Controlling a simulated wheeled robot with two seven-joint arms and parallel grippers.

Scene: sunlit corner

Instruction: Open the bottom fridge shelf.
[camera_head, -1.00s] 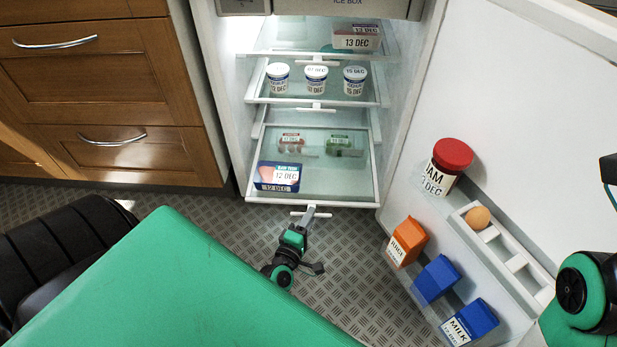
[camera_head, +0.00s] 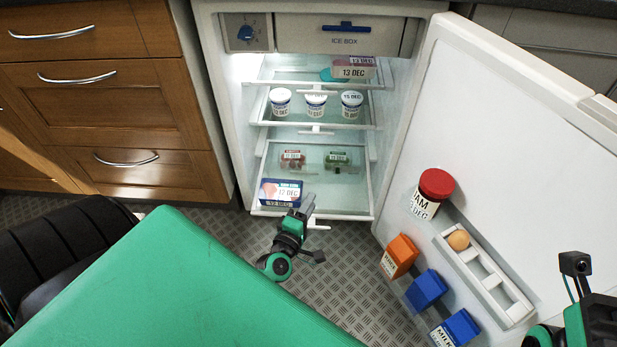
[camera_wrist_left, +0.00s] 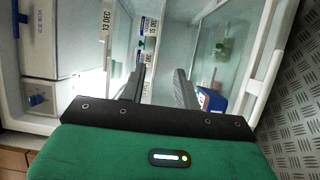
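The bottom fridge shelf (camera_head: 345,190) is a glass shelf with a white rim. It sticks out further toward me than the shelves above it, and its small white handle (camera_head: 319,227) is at the front. A blue meat pack (camera_head: 281,194) and red and green packs lie on it. My left gripper (camera_head: 307,203) is just left of the handle and overlaps the shelf's front edge in the head view. In the left wrist view its two fingers (camera_wrist_left: 160,88) are apart with nothing held between them. My right gripper is not clearly in view; parts of my right arm show at lower right.
The fridge door (camera_head: 500,160) stands wide open at right, with a jam jar (camera_head: 430,193), egg and cartons in it. Upper shelves hold white tubs (camera_head: 316,104) and a pack. Wooden drawers (camera_head: 110,105) stand at left. Metal floor is clear before the fridge.

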